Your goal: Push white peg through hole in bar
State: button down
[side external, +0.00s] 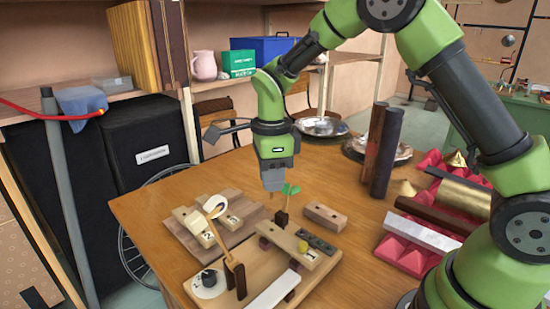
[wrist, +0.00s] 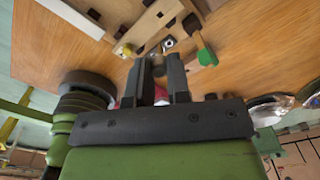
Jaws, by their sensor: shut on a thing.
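My gripper (side external: 273,188) points down above the wooden parts on the table. In the wrist view its two dark fingers (wrist: 160,62) are close together on a small thing that I cannot make out clearly. A light wooden bar (side external: 285,238) lies below the gripper, with a yellow peg (side external: 303,246) standing in it near its right end. I cannot pick out the white peg for certain, nor see into a hole. A green leaf-shaped piece (side external: 291,190) on a dark post (side external: 281,217) is close beside the fingertips; it also shows in the wrist view (wrist: 207,57).
A short wooden block (side external: 325,217) lies right of the bar. Dark upright tubes (side external: 381,150) and red foam (side external: 405,255) are farther right.

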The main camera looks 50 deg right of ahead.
jog(key=shift+f, duration=0.45)
jog(key=shift+f, duration=0.1)
jog(key=shift+f, duration=2.8)
jog(key=shift+f, duration=1.85)
jog(key=c, duration=1)
grip_release()
